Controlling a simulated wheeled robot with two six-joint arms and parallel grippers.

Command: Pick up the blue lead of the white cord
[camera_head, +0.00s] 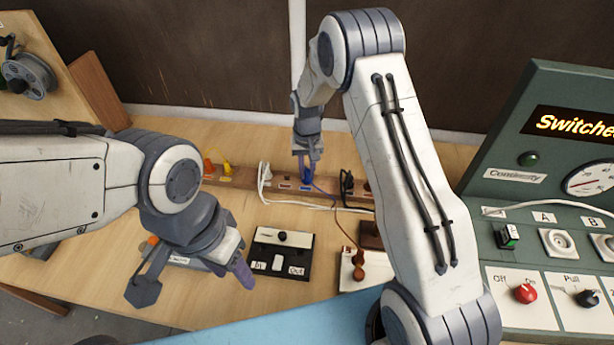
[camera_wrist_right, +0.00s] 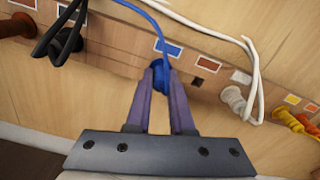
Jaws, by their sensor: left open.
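In the head view the right gripper (camera_head: 306,160) is above the rail. My left gripper (camera_head: 194,281) is open and empty at the lower left.
Black leads (camera_wrist_right: 62,35) and yellow and orange plugs (camera_wrist_right: 295,122) sit along the rail. A black In/Out box (camera_head: 267,262) and a white block with a brown knob (camera_head: 358,268) stand on the bench. A green switch panel (camera_head: 560,120) is at the right.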

